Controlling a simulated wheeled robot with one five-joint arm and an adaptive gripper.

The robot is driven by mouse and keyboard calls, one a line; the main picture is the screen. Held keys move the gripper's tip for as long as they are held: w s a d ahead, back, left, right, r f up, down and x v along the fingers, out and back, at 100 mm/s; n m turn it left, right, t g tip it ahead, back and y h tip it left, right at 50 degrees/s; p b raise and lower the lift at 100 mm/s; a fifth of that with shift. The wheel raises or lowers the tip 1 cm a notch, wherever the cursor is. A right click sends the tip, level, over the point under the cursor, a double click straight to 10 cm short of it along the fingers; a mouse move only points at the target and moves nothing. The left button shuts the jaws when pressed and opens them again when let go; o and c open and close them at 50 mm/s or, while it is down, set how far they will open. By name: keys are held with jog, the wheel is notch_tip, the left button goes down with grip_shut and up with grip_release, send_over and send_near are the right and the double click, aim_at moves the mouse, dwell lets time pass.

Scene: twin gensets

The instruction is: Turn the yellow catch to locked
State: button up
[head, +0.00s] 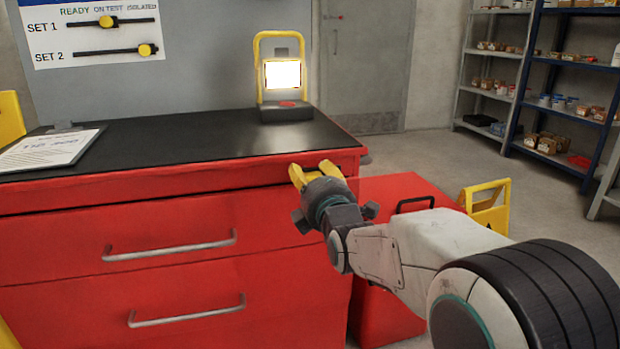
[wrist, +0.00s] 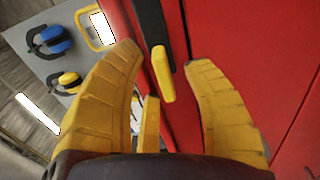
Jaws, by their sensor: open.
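The yellow catch (wrist: 162,74) shows in the wrist view as a short yellow bar against the red cabinet front, close to the end of a dark strip (wrist: 150,22). My gripper (wrist: 165,65) is open, with one yellow finger on each side of the catch and gaps between, so I see no contact. In the head view my gripper (head: 313,172) is at the upper right front corner of the red cabinet (head: 180,255). I cannot make out the catch in the head view, and the gripper covers that corner. The catch's locked or unlocked state cannot be read.
A lit work lamp (head: 283,75) stands on the black worktop (head: 190,138), with a clipboard (head: 50,150) at the left. A red box (head: 400,200) with a black handle and a yellow stand (head: 488,207) are right of the cabinet. Free floor lies toward the shelves (head: 560,90).

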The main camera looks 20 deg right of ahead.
jog(key=shift+w, duration=0.4)
grip_shut()
dwell(0.4)
